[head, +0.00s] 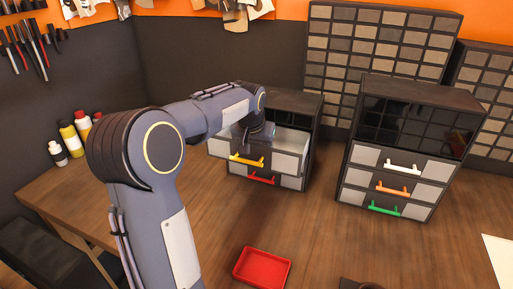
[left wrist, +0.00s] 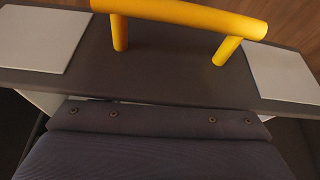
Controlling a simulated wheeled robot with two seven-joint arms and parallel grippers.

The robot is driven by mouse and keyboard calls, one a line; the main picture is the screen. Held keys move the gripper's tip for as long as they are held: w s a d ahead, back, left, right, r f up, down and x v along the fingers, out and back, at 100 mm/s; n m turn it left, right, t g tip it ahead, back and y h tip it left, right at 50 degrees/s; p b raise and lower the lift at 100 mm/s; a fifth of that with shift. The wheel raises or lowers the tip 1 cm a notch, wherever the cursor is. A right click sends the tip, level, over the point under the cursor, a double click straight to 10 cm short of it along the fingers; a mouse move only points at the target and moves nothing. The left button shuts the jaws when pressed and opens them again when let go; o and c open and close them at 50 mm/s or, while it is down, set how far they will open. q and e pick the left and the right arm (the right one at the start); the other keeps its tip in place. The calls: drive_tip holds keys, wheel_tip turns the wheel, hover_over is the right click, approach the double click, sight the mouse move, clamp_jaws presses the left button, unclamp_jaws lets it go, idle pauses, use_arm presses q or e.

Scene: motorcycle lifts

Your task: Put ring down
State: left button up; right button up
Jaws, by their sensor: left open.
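No ring can be made out in either view. My left arm comes in from the left and reaches down into the pulled-out upper drawer (head: 218,148) of the left cabinet. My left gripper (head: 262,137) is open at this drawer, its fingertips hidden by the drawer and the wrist. In the left wrist view the yellow handle (left wrist: 190,14) and the dark drawer front (left wrist: 160,75) lie just beyond the dark gripper body (left wrist: 160,145). What lies in the drawer is hidden. My right gripper is not in view.
A red tray (head: 262,268) lies on the wooden table, apparently empty. A second cabinet (head: 400,150) with white, orange and green handles stands at right. Bottles (head: 69,138) stand at the back left. A dark item (head: 362,284) is cut off at the bottom edge. The table between is clear.

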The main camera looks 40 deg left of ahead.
use_arm(q)
drive_tip(key=shift+r, duration=0.1)
drive_tip(key=shift+r, duration=0.3)
drive_tip(key=v, duration=1.2)
drive_tip(key=s+d+f+m+h, duration=0.1)
drive_tip(key=s+d+f+h, duration=0.1)
drive_tip(key=s+d+f, duration=0.6)
drive_tip(key=s+d+f+m+t+h, duration=0.1)
drive_tip(key=s+d+f+m+h, duration=0.1)
drive_tip(key=s+d+f, duration=0.7)
drive_tip(key=s+d+h, duration=0.1)
drive_tip(key=s+d, duration=0.3)
drive_tip(key=s, duration=0.2)
drive_tip(key=shift+t, duration=0.3)
